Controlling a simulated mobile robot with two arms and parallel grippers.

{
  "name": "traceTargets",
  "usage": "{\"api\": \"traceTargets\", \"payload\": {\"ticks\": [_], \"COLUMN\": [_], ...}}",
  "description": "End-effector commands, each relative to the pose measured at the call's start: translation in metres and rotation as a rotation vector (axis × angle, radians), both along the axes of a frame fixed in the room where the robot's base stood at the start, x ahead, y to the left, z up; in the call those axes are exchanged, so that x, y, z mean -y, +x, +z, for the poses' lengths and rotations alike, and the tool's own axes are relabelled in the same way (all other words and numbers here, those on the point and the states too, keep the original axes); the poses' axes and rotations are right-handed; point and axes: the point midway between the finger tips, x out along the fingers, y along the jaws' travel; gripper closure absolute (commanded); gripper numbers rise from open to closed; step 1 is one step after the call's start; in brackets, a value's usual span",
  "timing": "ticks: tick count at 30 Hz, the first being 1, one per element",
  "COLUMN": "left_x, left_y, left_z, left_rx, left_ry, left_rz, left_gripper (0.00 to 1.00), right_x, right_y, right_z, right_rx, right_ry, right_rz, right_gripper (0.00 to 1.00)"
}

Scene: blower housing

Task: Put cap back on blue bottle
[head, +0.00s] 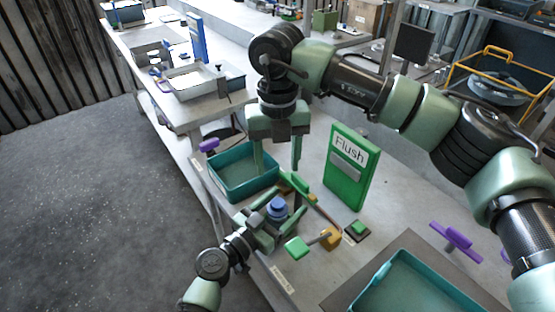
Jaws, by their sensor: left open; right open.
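The blue bottle (278,206) stands near the front edge of the workbench, and only its round blue upper part shows clearly. My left gripper (272,217) reaches in from the lower left, with its open fingers around or beside the bottle; I cannot tell whether they touch it. My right gripper (277,164) points down above and behind the bottle, by the right side of a teal tray. Its two fingers are apart with nothing visible between them. I cannot make out a separate cap, or whether the blue top is the cap.
The teal tray (225,187) looks empty. A green "Flush" sign (345,180) stands right of my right gripper. Another teal tray (375,291) is at the lower right.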

Motion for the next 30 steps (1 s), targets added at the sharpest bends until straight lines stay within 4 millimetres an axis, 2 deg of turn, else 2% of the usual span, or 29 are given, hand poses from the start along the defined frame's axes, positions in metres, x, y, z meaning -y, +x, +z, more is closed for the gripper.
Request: {"api": "traceTargets", "payload": {"ticks": [10,15,30], "left_x": [-0.035,-0.047,-0.05], "left_y": [-0.041,-0.054,-0.057], "left_z": [-0.004,-0.002,-0.001], "left_rx": [0.0,0.0,-0.001], "left_ry": [0.005,0.001,0.001], "left_rz": [-0.001,0.0,0.0], "left_gripper": [0.27,0.27,0.27], "right_x": [0.0,0.0,0.0], "right_y": [0.0,0.0,0.0], "right_z": [-0.018,-0.023,-0.023], "right_rx": [0.0,0.0,0.0], "right_ry": [0.0,0.0,0.0], "right_rz": [0.0,0.0,0.0], "right_gripper": [0.46,0.46,0.46]}}
